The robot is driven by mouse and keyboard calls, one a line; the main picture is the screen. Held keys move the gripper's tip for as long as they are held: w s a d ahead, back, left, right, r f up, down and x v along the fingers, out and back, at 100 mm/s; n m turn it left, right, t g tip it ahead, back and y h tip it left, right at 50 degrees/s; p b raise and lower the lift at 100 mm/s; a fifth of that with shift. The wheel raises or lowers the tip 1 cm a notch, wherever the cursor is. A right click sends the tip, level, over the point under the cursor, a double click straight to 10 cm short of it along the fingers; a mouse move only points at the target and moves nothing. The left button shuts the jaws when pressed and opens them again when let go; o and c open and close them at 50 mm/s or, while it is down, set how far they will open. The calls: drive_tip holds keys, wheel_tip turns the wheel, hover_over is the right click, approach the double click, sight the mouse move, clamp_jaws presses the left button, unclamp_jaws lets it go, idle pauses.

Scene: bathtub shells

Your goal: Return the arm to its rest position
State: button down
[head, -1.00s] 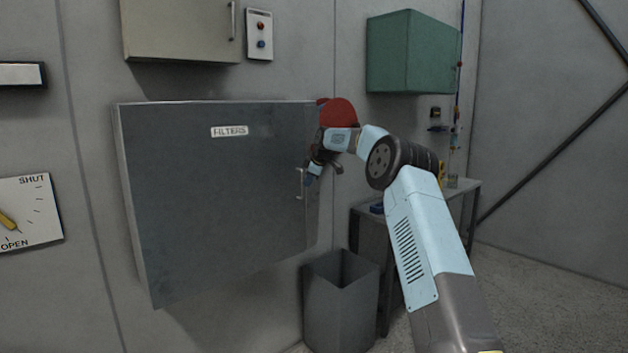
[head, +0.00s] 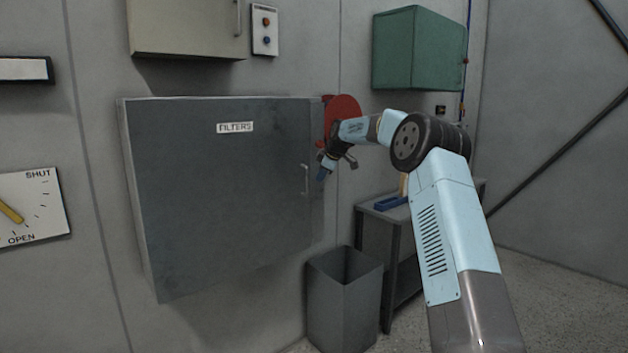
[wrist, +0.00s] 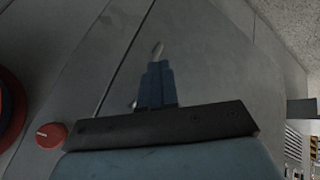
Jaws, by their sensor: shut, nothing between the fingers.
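My gripper (head: 323,174) is on the end of my light-blue arm, in front of the wall just right of the grey FILTERS cabinet (head: 220,195). In the head view its fingers point down and to the left, close to the cabinet's handle (head: 306,180); I cannot tell the exact gap. In the wrist view the blue fingers (wrist: 157,82) lie together with nothing between them. The cabinet door looks closed.
A red round object (head: 341,112) is on the wall behind my wrist. A grey bin (head: 345,305) stands below, beside a grey table (head: 385,212). A green cabinet (head: 405,50) hangs upper right. A red knob (wrist: 51,135) shows in the wrist view.

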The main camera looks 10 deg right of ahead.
drive_tip(key=s+d+r, duration=0.3)
drive_tip(key=d+r, duration=0.1)
drive_tip(key=r, duration=0.2)
drive_tip(key=s+a+r+m+h, duration=0.1)
drive_tip(key=s+a+r+m, duration=0.15)
drive_tip(key=s, duration=0.75)
drive_tip(key=s+a+r+m+h, duration=0.1)
drive_tip(key=s+r+m, duration=0.15)
drive_tip(key=s, duration=0.85)
drive_tip(key=s+a+r+m+h, duration=0.15)
drive_tip(key=s+r, duration=0.25)
drive_tip(key=s, duration=0.6)
drive_tip(key=s+d+f+m, duration=0.1)
drive_tip(key=s+f, duration=0.3)
drive_tip(key=s, duration=0.7)
drive_tip(key=s+d+f+m, duration=0.1)
drive_tip(key=s+f+m, duration=0.3)
drive_tip(key=s, duration=0.7)
drive_tip(key=s+d+f+m, duration=0.2)
drive_tip(key=s+f, duration=0.3)
drive_tip(key=s, duration=0.6)
drive_tip(key=shift+s+m+g, duration=0.3)
drive_tip(key=shift+s+m, duration=0.05)
drive_tip(key=shift+m, duration=0.3)
